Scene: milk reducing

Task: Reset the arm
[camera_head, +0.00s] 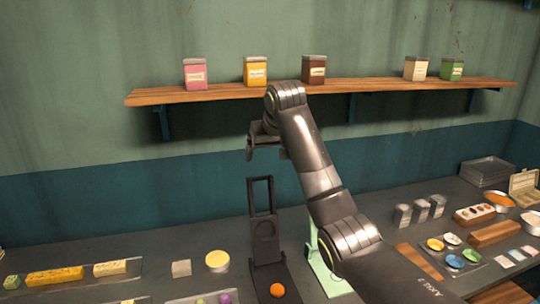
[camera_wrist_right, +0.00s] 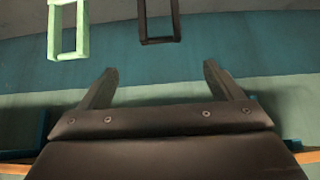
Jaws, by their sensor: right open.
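My right arm rises from the lower right of the head view and bends at the top near the shelf. My right gripper (camera_head: 265,143) hangs below the shelf front, in front of the wall, above a black stand. In the right wrist view its two fingers (camera_wrist_right: 158,88) are spread apart with nothing between them. My left gripper does not show in either view.
A wooden shelf (camera_head: 210,94) holds pink (camera_head: 195,74), yellow (camera_head: 255,71), brown (camera_head: 314,69), cream (camera_head: 416,68) and green (camera_head: 452,69) containers. Below are a black stand (camera_head: 264,228), a pale green stand (camera_head: 325,267), an orange ball (camera_head: 277,290) and grey cups (camera_head: 422,210).

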